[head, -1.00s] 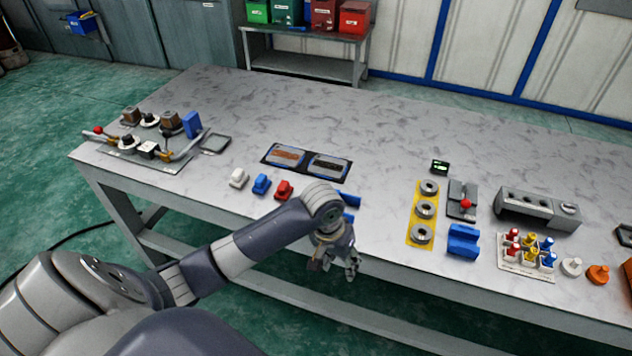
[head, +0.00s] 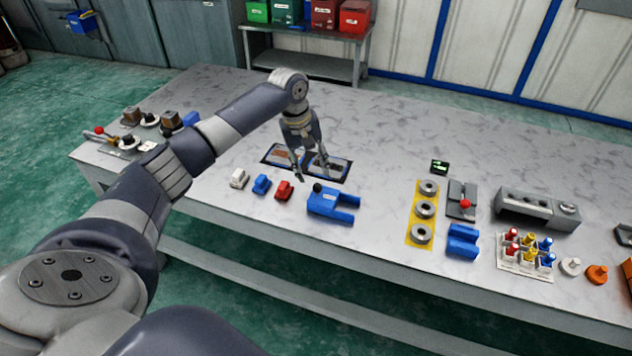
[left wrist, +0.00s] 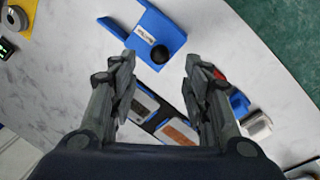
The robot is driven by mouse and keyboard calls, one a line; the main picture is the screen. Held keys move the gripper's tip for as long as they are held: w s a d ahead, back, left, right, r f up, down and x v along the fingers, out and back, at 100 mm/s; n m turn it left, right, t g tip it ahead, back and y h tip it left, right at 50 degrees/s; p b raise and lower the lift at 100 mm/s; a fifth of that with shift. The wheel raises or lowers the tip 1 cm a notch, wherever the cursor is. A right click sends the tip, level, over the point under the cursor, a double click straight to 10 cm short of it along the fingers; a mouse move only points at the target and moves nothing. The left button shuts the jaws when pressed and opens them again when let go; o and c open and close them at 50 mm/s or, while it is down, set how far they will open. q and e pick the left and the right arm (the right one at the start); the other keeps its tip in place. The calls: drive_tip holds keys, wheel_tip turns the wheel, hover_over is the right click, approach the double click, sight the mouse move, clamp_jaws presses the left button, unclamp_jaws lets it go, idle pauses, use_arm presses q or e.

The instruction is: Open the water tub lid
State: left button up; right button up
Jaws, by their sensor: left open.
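A black mat (head: 268,160) near the table's front carries two flat blue-edged tubs, a brown-topped one (head: 283,154) and a darker one (head: 335,166). I cannot read which is the water tub. A blue block with two prongs (head: 328,205) and a black ball knob (head: 317,188) lies in front of the mat; in the left wrist view the block (left wrist: 172,38) shows a white label. My left gripper (head: 314,174) is open and empty, pointing down above the mat and behind the knob. Its fingers hide part of the tubs. My right gripper is not in view.
White (head: 238,178), blue (head: 262,184) and red (head: 284,190) small blocks lie left of the blue block. A yellow strip with metal rings (head: 425,210) is to the right. The table (head: 400,140) behind the mat is clear.

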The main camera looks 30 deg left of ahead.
sight(316, 184)
use_arm(q)
drive_tip(key=f, duration=0.4)
drive_tip(key=w+d+f, duration=0.1)
drive_tip(key=f, duration=0.1)
drive_tip(key=shift+f+p, duration=0.3)
drive_tip(key=shift+f, duration=0.1)
